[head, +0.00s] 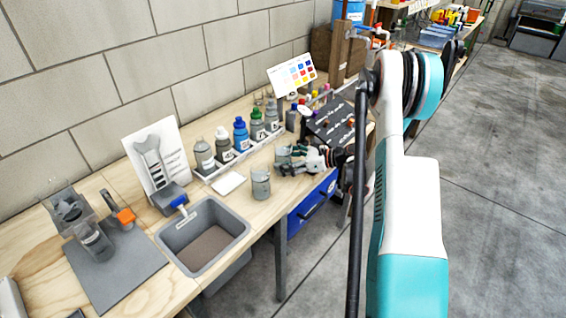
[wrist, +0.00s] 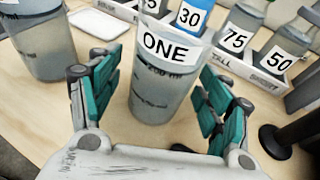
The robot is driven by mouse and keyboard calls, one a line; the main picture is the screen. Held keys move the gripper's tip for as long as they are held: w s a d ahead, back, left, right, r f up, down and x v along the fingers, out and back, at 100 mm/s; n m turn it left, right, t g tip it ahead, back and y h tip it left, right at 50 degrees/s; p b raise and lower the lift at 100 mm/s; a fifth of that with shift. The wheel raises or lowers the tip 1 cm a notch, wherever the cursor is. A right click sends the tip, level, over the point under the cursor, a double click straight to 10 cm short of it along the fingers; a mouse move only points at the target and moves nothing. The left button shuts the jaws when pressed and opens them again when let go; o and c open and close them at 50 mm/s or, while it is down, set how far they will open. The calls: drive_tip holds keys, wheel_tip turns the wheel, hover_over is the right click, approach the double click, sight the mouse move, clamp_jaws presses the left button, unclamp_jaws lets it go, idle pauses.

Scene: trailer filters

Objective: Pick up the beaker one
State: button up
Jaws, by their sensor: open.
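The beaker labelled ONE (wrist: 160,85) is a clear, greyish cup with printed volume marks. It stands upright on the wooden bench in the middle of the wrist view. My gripper (wrist: 158,70) is open, with its teal-padded fingers on the left and right of the beaker. Gaps show between the pads and the beaker wall. In the head view my gripper (head: 303,160) is low over the bench's front edge, and the beaker there is mostly hidden by it.
Another beaker (wrist: 40,45) stands close to the left finger; it also shows in the head view (head: 261,184). Labelled bottles (wrist: 240,30) stand in a white tray (wrist: 258,75) behind. A grey bin (head: 203,234) and a white pad (head: 228,183) are to the left.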

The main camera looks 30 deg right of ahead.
drive_tip(key=shift+w+a+f, duration=0.15)
drive_tip(key=shift+w+a, duration=0.15)
drive_tip(key=c, duration=1.4)
drive_tip(key=shift+r, duration=0.3)
